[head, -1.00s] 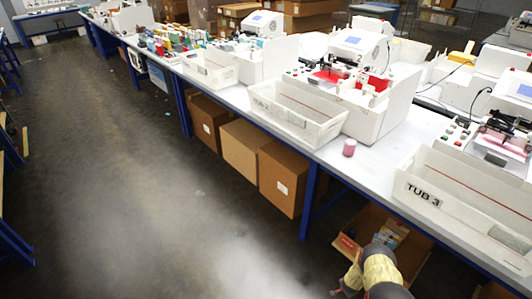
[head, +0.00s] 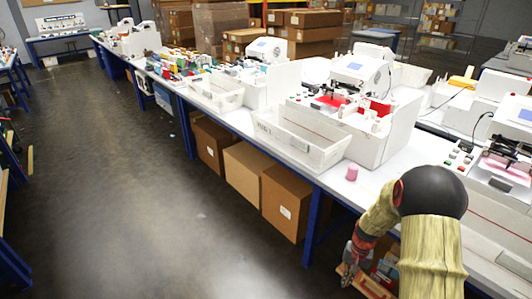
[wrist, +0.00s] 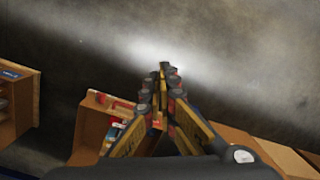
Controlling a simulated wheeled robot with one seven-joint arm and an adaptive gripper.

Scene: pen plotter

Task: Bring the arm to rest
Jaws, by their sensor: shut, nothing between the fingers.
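My arm (head: 432,235) shows at the lower right of the head view, bent at a dark round joint, with its forearm sloping down to the left. My gripper (head: 347,270) hangs in front of the table edge, low over an open cardboard box. In the wrist view my gripper (wrist: 163,70) is shut and empty, its fingertips together over the dark floor.
A long white table (head: 328,180) with blue legs carries plotter machines, white tubs (head: 298,138) and a pink cup (head: 352,172). Closed cardboard boxes (head: 285,200) stand beneath it. An open box (wrist: 100,125) lies below my gripper. The floor at left is clear.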

